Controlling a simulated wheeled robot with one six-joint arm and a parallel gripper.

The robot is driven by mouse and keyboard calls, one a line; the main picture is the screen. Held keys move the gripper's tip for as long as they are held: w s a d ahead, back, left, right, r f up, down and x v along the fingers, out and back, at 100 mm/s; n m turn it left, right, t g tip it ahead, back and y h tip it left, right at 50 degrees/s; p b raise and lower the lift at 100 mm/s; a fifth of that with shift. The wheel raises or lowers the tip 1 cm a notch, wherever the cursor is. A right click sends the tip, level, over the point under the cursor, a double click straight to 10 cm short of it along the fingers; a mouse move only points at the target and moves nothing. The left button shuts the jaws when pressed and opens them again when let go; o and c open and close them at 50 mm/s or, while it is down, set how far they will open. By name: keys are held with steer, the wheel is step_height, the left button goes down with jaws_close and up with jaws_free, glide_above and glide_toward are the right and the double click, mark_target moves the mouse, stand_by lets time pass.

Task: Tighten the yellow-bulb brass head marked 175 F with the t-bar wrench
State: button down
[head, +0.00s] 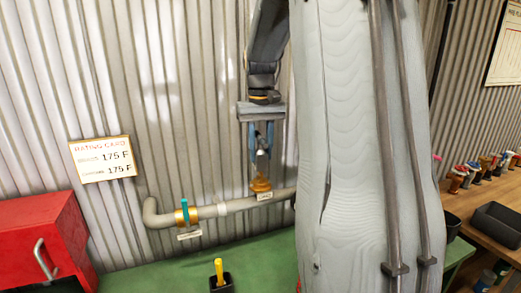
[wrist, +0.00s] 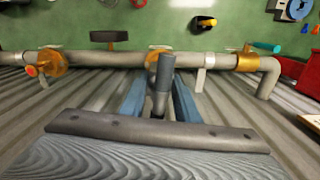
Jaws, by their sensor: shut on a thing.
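My gripper (head: 261,143) points down in front of the wall pipe. Its blue fingers are shut on a grey metal tool, which I take for the t-bar wrench (head: 260,156). In the wrist view the wrench (wrist: 164,74) is a dark grey rod between the fingers of my gripper (wrist: 160,100). A brass head (head: 260,185) on the pipe is just below the wrench, with a small tag under it. The wrist view shows part of this brass fitting (wrist: 155,52) behind the rod. I cannot tell whether wrench and head touch. The bulb colour is not readable.
The grey pipe (head: 248,203) carries a brass valve with a teal handle (head: 184,205). A rating card (head: 103,158) reads 175 F. A red cabinet (head: 42,240) stands left. A black holder (head: 221,284) has a yellow-handled item. Another brass fitting (wrist: 55,62) shows in the wrist view.

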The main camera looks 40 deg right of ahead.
mark_target(261, 163)
steer(key=shift+f+b, duration=0.8)
steer(key=shift+f, duration=1.3)
steer(key=m+p, duration=0.1)
steer(key=m, duration=0.2)
steer(key=shift+r, duration=0.1)
steer(key=shift+m+p, duration=0.3)
steer(key=shift+m, duration=1.1)
steer(key=shift+m+p, duration=0.35)
steer(key=shift+m, duration=0.65)
steer(key=shift+n+p, duration=0.5)
steer(key=shift+p, duration=0.05)
steer(key=shift+r, duration=0.1)
